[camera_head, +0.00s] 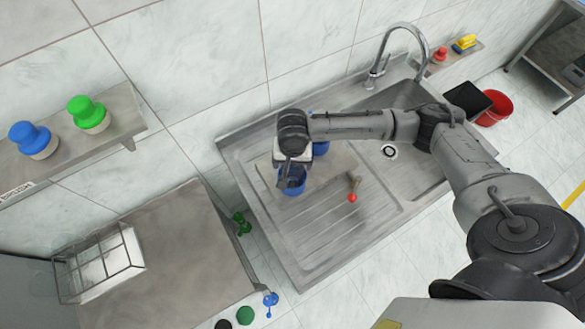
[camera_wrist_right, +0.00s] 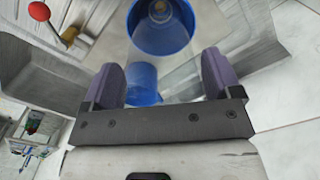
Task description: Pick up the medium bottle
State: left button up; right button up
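The nearer one (camera_head: 293,187) is partly covered by my right gripper (camera_head: 284,178) in the head view. The other (camera_head: 320,148) is behind the wrist. The fingers are wide apart and I see no grip on anything. My left gripper is not in view.
A red-tipped tool (camera_head: 352,196) lies on the drainboard (camera_head: 310,235). The sink basin and tap (camera_head: 374,72) are at the right. A shelf (camera_head: 65,152) at the left holds blue-topped (camera_head: 30,138) and green-topped (camera_head: 86,112) containers. A steel table (camera_head: 180,250) with a wire rack stands at lower left.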

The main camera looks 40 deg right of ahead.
jog(key=c, duration=0.8)
notch_tip(320, 180, up, 10)
jog(key=shift+r+p, duration=0.1)
jog(key=shift+p, duration=0.3)
jog(key=shift+c, duration=0.2)
notch_tip(320, 180, up, 14)
jog(key=p, duration=1.5)
